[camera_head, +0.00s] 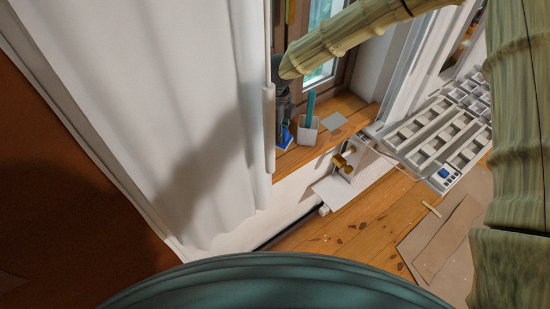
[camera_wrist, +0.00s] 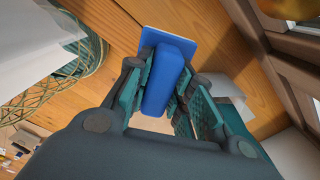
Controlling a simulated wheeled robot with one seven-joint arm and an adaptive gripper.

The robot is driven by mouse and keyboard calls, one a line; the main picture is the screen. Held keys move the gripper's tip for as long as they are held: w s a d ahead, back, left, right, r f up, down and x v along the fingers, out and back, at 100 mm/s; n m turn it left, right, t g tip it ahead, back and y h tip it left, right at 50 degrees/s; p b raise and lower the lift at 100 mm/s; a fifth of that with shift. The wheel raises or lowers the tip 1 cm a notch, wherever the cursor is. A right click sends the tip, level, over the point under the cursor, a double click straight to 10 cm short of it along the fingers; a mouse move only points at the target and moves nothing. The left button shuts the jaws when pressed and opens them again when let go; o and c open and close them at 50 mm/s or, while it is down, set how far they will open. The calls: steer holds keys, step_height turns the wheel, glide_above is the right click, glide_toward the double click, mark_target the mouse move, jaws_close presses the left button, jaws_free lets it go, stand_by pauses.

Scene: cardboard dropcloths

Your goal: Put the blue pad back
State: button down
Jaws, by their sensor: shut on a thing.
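My gripper (camera_wrist: 160,95) is shut on the blue pad (camera_wrist: 168,70), which sits between its teal fingers in the wrist view. The pad has a thick blue block and a flatter, lighter blue plate at its far end, over brown wood. In the head view my gripper (camera_head: 283,112) points down at the left end of the wooden sill, and a little of the blue pad (camera_head: 286,136) shows below it. I cannot tell whether the pad touches the sill.
On the sill (camera_head: 291,159), a white cup (camera_head: 307,131) with a teal-handled tool stands just right of my gripper. A white curtain or wall (camera_head: 190,110) is close on the left. A pale slotted rack (camera_head: 440,135) lies lower right.

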steer(key=shift+a+r, duration=0.1)
steer(key=shift+a, duration=0.15)
steer(key=shift+m, duration=0.3)
steer(key=shift+a+f+p, duration=0.1)
steer(key=shift+f+p, duration=1.55)
steer(key=shift+f, duration=3.3)
steer(key=shift+f, duration=0.15)
steer(key=c, duration=1.3)
jaws_free()
steer(key=shift+o, duration=0.2)
step_height(320, 180, up, 12)
steer(key=b, duration=0.3)
steer(key=shift+r, duration=0.2)
